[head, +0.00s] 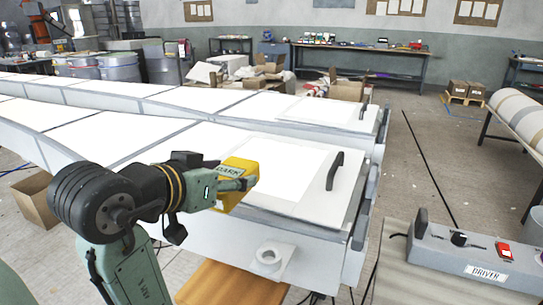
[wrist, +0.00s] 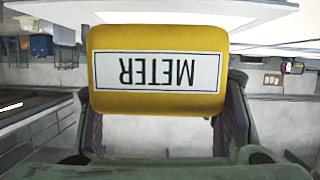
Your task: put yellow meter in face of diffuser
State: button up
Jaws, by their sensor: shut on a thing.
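The yellow meter (head: 246,167) is a rounded block in my gripper (head: 232,186), near the front left corner of a white lit table. A label reading DARK shows on it in the head view. In the wrist view the meter (wrist: 156,103) shows an upside-down METER label and fills the space between the fingers (wrist: 160,125). My gripper is shut on it. A flat white panel (head: 285,171) with a black handle, likely the diffuser, lies on the near table just right of the meter. I cannot tell whether the meter touches it.
A grey DRIVER box (head: 475,256) with a knob and red switch stands on a bench at lower right. A white ring-topped fitting (head: 270,257) sticks out below the near table's edge. A second white panel (head: 327,111) lies behind. An open cardboard box (head: 36,201) is at left.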

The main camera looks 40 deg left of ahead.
jog(key=w+a+p, duration=0.1)
jog(key=w+a, duration=0.1)
jog(key=w, duration=0.2)
jog(key=w+a+p, duration=0.1)
jog(key=w+a, duration=0.2)
jog(key=w, duration=0.2)
jog(key=w+a+f+p, duration=0.1)
jog(key=w+a+p, duration=0.1)
jog(key=w, duration=0.3)
jog(key=shift+a+f, duration=0.1)
jog(key=shift+a, duration=0.5)
jog(key=shift+w+a+f, duration=0.1)
jog(key=shift+f+p, duration=0.6)
jog(key=shift+f, duration=1.15)
jog(key=shift+f, duration=0.2)
jog(key=o, duration=1.3)
jog(key=shift+r, duration=0.1)
jog(key=shift+c, duration=0.2)
